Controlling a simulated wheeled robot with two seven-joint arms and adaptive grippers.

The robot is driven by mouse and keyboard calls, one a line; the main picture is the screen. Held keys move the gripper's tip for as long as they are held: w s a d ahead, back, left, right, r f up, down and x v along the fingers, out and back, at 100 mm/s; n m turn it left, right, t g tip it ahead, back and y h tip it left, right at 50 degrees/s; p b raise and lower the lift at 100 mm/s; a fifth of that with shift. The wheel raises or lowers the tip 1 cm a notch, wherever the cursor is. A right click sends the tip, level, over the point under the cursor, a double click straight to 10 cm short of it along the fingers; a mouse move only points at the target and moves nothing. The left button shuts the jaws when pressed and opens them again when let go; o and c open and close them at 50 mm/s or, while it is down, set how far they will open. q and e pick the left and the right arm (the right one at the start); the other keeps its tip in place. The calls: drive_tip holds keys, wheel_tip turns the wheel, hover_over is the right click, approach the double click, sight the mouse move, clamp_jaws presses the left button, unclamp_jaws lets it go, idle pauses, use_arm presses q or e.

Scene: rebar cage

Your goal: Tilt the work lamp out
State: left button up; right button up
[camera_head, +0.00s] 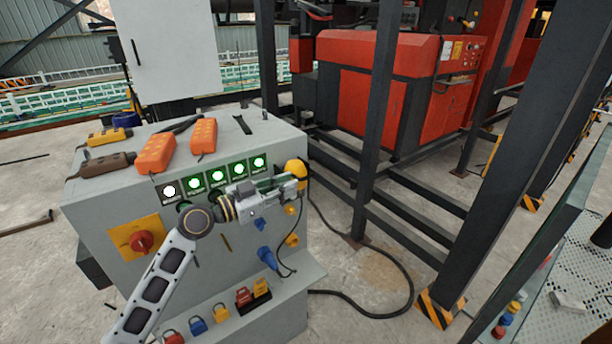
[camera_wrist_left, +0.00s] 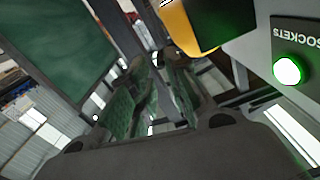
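The work lamp appears to be the yellow rounded piece (camera_head: 297,171) at the right end of the grey control cabinet's front. A yellow body with a dark rim, which looks like the same lamp, shows at the top of the left wrist view (camera_wrist_left: 190,25). My left gripper (camera_head: 297,185) reaches across the cabinet front from the left, its fingertips close to the lamp's lower side. In the left wrist view the gripper's fingers (camera_wrist_left: 155,62) are apart with nothing between them, and the lamp is beside the right finger. I cannot tell whether they touch. My right gripper is out of view.
The grey cabinet (camera_head: 90,215) has lit green buttons above my gripper and a red rotary switch (camera_head: 140,241) on a yellow plate. Orange and yellow devices lie on top. Coloured padlocks sit on a lower ledge. A dark steel frame (camera_head: 375,110) stands to the right.

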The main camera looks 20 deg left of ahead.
sight(306, 178)
use_arm(q)
drive_tip(key=p+x, duration=0.1)
drive_tip(key=x, duration=0.4)
drive_tip(key=shift+w+d+r+p, duration=0.1)
drive_tip(key=shift+w+d+p, duration=0.15)
drive_tip(key=shift+p, duration=0.15)
drive_tip(key=shift+w+d, duration=0.25)
drive_tip(key=shift+w, duration=0.15)
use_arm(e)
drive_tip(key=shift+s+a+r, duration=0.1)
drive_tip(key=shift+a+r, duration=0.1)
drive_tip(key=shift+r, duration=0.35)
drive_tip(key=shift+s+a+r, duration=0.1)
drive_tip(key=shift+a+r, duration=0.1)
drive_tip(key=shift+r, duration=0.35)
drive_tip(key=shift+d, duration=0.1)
use_arm(q)
drive_tip(key=c, duration=0.4)
